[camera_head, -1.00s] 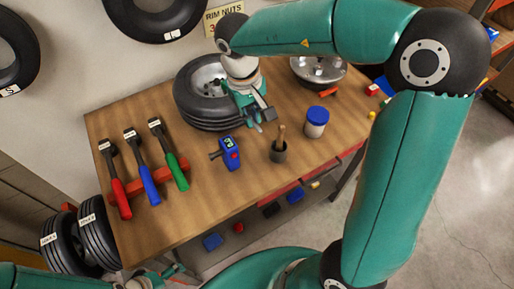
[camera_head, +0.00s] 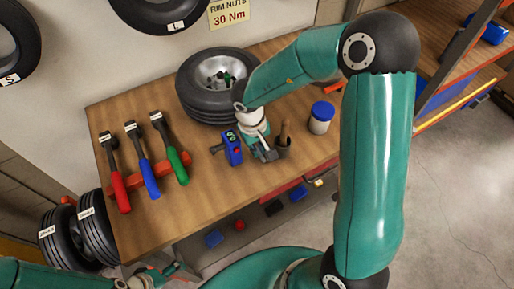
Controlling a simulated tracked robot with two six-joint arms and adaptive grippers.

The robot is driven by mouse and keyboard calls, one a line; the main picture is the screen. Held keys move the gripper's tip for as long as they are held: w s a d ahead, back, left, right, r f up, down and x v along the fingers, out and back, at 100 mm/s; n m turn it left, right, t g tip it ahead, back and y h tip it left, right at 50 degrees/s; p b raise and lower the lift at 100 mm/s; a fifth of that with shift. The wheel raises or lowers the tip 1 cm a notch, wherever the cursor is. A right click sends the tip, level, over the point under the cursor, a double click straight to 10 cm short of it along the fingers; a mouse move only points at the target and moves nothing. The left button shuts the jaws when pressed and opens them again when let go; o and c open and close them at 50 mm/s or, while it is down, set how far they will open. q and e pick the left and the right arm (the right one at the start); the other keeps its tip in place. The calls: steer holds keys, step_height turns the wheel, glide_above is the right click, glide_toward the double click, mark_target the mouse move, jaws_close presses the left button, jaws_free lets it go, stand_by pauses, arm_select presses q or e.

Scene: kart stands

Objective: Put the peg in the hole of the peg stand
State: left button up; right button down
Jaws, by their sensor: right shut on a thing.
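I cannot make out a clear peg or peg stand in this view. A dark cup (camera_head: 285,150) with a wooden stick (camera_head: 284,130) upright in it stands on the table. My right gripper (camera_head: 269,154) is low over the table, directly at the left side of the cup. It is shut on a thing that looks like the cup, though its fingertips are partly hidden. My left gripper (camera_head: 160,275) is at the bottom left, past the table's front edge, small and partly cut off, and its jaws are not clear.
A blue tool (camera_head: 232,148) stands just left of my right gripper. A tyre with a silver rim (camera_head: 207,101) lies behind, and a blue-lidded jar (camera_head: 321,119) stands to the right. Red, blue and green-handled tools (camera_head: 147,178) rest at left. The front middle of the table is clear.

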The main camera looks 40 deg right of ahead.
steer(key=c, duration=1.2)
jaws_free()
steer(key=shift+f, duration=0.1)
